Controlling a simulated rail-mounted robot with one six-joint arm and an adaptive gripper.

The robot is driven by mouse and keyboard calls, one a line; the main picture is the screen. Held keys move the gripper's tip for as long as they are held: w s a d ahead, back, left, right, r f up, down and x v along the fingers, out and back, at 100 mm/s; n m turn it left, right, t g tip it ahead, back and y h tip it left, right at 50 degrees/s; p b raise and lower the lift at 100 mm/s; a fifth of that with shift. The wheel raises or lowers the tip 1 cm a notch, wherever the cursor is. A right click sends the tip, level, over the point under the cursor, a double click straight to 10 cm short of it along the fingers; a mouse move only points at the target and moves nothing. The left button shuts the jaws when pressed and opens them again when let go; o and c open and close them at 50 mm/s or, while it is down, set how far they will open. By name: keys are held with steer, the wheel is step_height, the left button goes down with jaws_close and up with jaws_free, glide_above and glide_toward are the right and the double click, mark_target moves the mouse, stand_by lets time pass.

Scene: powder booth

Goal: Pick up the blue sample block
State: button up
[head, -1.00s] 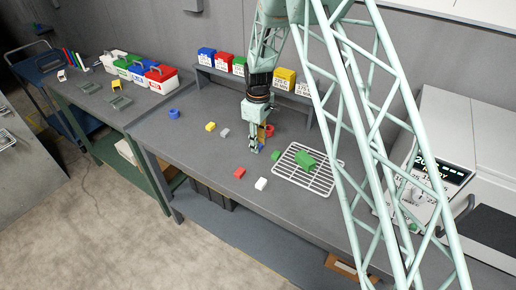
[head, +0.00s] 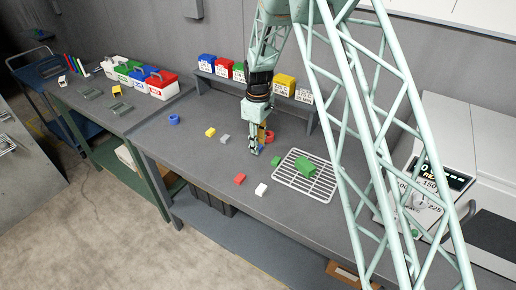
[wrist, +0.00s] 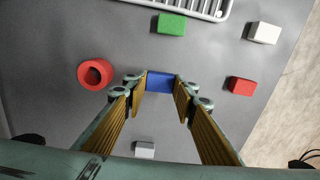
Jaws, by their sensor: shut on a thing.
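The blue sample block (wrist: 160,82) sits between my gripper's fingertips in the wrist view, with a finger against each side. In the head view the blue block (head: 261,148) shows only as a small patch beside the fingertips. My gripper (head: 256,148) points down at the grey workbench, and in the wrist view my gripper (wrist: 160,88) is shut on the block. The block is at or close to the bench top; I cannot tell whether it is clear of it.
Near the block are a red ring (wrist: 95,73), a green block (wrist: 171,24), a red block (wrist: 241,86), a white block (wrist: 263,33) and a grey block (wrist: 144,149). Labelled bins (head: 284,83) stand on a shelf behind.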

steer(key=shift+r, duration=0.35)
steer(key=s+d, duration=0.1)
steer(key=s, duration=0.4)
steer(key=s+d+r, duration=0.1)
steer(key=s+d, duration=0.1)
steer(key=s, duration=0.3)
steer(key=s+d+b, duration=0.1)
steer(key=s, duration=0.4)
steer(key=shift+s+d+r, duration=0.2)
steer(key=shift+r, duration=0.05)
steer(key=shift+s, duration=0.1)
